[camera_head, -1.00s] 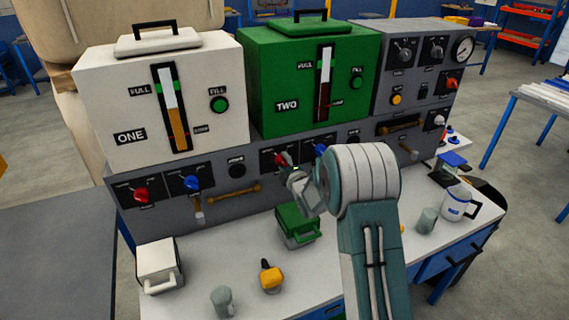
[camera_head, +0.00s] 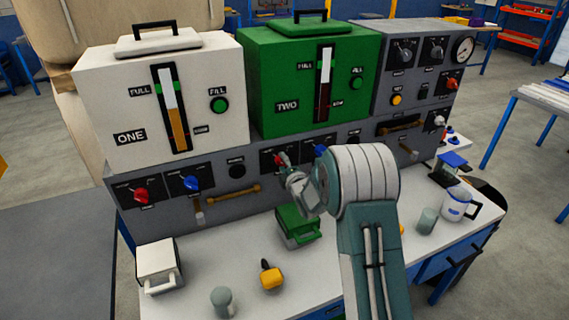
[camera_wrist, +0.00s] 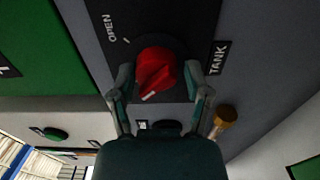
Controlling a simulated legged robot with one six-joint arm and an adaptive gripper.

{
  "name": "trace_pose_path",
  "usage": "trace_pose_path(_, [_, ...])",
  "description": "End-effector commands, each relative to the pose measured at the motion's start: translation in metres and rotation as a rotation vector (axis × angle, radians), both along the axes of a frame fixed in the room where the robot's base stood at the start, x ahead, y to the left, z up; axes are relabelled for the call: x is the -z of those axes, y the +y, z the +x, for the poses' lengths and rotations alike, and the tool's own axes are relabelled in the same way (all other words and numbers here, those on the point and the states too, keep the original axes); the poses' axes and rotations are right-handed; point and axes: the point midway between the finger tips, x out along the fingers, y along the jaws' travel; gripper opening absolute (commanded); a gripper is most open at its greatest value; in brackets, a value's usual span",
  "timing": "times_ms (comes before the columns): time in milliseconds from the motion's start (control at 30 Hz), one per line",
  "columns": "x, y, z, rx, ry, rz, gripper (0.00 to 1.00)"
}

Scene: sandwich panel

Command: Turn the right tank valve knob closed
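The red tank valve knob (camera_wrist: 155,72) sits on a black plate marked OPEN and TANK in the wrist view. Its white pointer line faces the lower edge of that view, away from the OPEN mark. My gripper (camera_wrist: 160,78) is open, with one finger on each side of the knob's near part. A gap shows at the right finger; contact at the left finger is unclear. In the head view the knob (camera_head: 280,159) is on the panel below the green tank TWO (camera_head: 275,90), partly hidden by my gripper (camera_head: 287,168).
A blue knob (camera_head: 320,150) is close to the right of the red knob. A brass pipe end (camera_wrist: 226,118) lies near my right finger in the wrist view. White tank ONE (camera_head: 120,80) is at left.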

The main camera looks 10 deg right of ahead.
Motion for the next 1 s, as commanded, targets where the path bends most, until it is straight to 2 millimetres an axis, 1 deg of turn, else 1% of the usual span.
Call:
trace_pose_path(400, [-0.001, -0.002, -0.001, 0.003, -0.003, 0.003, 0.89])
trace_pose_path(533, [-0.002, -0.004, -0.008, 0.004, -0.003, 0.003, 0.89])
trace_pose_path(667, [-0.001, -0.008, -0.028, 0.004, -0.002, 0.002, 0.89])
trace_pose_path(1000, [0.000, -0.019, -0.092, 0.004, -0.001, 0.002, 0.89])
